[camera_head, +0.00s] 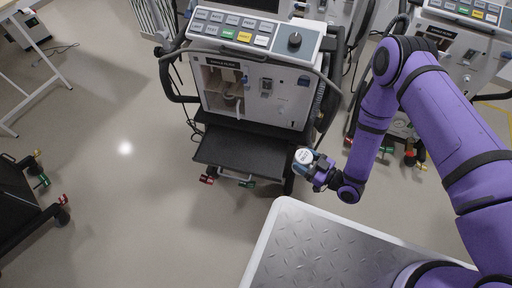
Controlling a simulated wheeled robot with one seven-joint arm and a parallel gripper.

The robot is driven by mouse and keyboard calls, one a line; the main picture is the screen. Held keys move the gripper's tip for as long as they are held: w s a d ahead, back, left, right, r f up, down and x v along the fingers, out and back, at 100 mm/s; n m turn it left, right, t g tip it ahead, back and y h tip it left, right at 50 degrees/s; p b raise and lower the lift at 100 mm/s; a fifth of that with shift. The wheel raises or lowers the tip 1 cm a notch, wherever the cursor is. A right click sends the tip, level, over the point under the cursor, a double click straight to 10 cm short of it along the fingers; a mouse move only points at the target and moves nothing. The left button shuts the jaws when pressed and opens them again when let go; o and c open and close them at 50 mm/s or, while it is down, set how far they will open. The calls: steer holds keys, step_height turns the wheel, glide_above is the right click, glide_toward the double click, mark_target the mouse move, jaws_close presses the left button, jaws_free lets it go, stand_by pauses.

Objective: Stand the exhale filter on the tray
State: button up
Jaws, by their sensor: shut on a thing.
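The exhale filter (304,157) is a small round piece with a white, lettered top and a grey-blue side. My gripper (316,172) is shut on it and holds it with the white top facing up toward the camera. The black tray (243,157) juts out low at the front of the middle ventilator (255,90) and looks empty. The filter and gripper show just right of the tray's right edge. They appear higher than it and apart from it, though the exact height is hard to tell. The fingertips are small and partly hidden by the filter.
The middle ventilator has an open compartment (225,88) above the tray. A second ventilator (455,60) stands at the right, behind my arm. The floor between is clear.

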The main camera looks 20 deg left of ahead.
steer(key=a+f, duration=0.1)
steer(key=a, duration=0.2)
steer(key=w+a+f, duration=0.1)
steer(key=a+f, duration=0.1)
steer(key=a, duration=0.1)
steer(key=w+a+f, duration=0.1)
steer(key=a+f, duration=0.1)
steer(key=a, duration=0.1)
steer(key=shift+w+a, duration=0.25)
steer(key=shift+a, duration=0.05)
steer(key=a+f, duration=0.2)
steer(key=shift+w+a, duration=0.3)
steer(key=shift+w, duration=0.05)
steer(key=shift+f, duration=0.2)
steer(key=o, duration=0.9)
steer(key=shift+r, duration=0.2)
steer(key=v, duration=1.2)
steer(key=shift+f, duration=0.1)
